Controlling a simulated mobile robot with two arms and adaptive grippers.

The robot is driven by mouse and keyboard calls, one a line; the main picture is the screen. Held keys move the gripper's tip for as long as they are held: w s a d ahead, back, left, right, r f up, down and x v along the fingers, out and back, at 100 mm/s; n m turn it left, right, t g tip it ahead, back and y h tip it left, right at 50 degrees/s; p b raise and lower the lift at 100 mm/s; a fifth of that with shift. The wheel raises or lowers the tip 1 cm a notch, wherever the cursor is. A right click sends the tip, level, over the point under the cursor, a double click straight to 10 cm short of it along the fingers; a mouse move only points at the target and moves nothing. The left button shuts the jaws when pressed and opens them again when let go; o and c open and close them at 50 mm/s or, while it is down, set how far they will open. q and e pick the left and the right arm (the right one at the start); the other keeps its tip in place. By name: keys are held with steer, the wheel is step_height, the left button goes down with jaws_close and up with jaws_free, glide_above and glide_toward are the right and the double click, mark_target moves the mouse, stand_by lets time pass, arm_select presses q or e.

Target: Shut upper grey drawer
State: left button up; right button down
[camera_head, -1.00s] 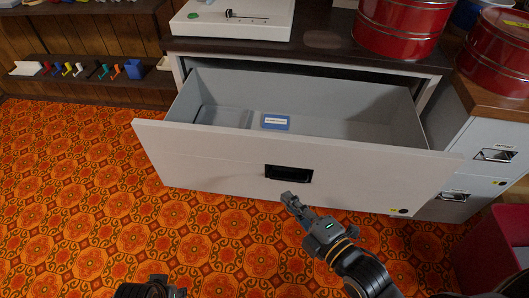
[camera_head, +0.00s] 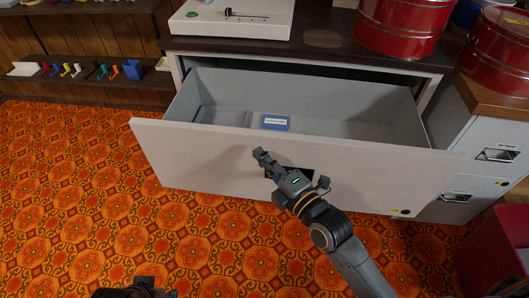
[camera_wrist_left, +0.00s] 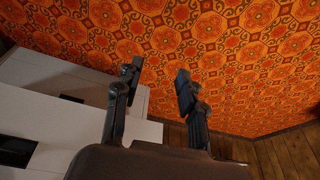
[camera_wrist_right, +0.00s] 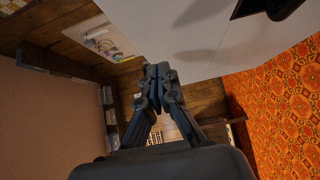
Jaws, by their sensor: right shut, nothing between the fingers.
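The upper grey drawer (camera_head: 220,150) is pulled well out of its cabinet, with its pale front facing me and a black recessed handle (camera_head: 300,172). A blue labelled box (camera_head: 276,122) lies inside it. My right gripper (camera_head: 262,156) is shut and empty, in front of the drawer front, just left of the handle and partly hiding it. In the right wrist view its closed fingertips (camera_wrist_right: 158,70) are close to the pale front panel (camera_wrist_right: 210,35); I cannot tell whether they touch. My left gripper (camera_wrist_left: 158,70) is open and empty over the patterned floor, away from the drawer.
Red round tins (camera_head: 400,25) and a white device (camera_head: 230,20) stand on the cabinet top. A smaller grey cabinet (camera_head: 480,150) stands at the right, with a dark red bin (camera_head: 495,250) before it. The orange carpet (camera_head: 90,200) at left is clear.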

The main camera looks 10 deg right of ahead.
arm_select(q)
steer(key=shift+v, duration=0.8)
arm_select(e)
steer(key=shift+w+d, duration=0.35)
steer(key=shift+w, duration=0.55)
steer(key=shift+w, duration=0.1)
